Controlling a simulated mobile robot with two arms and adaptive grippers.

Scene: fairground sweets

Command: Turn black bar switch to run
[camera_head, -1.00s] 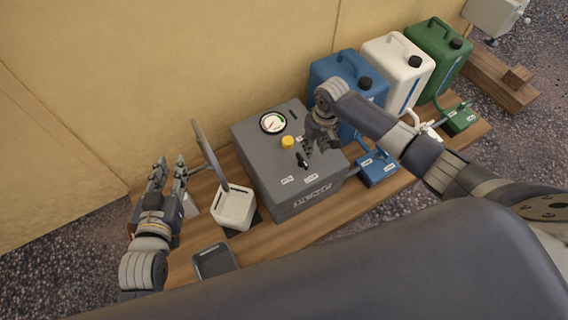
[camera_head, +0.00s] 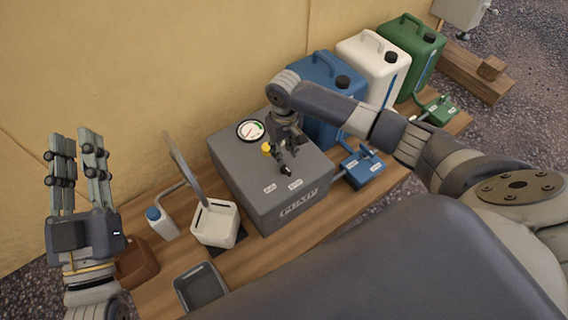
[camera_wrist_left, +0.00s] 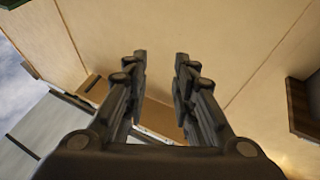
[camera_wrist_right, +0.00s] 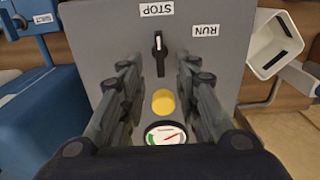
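The black bar switch (camera_head: 287,169) is on top of the grey pump box (camera_head: 230,170). In the right wrist view the switch (camera_wrist_right: 159,53) has its white mark towards the STOP label (camera_wrist_right: 156,9); the RUN label (camera_wrist_right: 205,30) is to the right of that. My right gripper (camera_head: 287,150) is above the box, pointing down. In its wrist view it is open, its fingers (camera_wrist_right: 157,62) apart to either side of the switch; I cannot tell whether they touch it. My left gripper (camera_head: 75,145) is open, empty and raised at the left, away from the box.
A yellow button (camera_wrist_right: 163,102) and a gauge (camera_wrist_right: 165,135) sit close to the switch. Blue (camera_head: 325,85), white (camera_head: 372,65) and green (camera_head: 410,45) canisters stand right of the box. A cream container (camera_head: 216,224) and a dark tray (camera_head: 200,287) are at its left.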

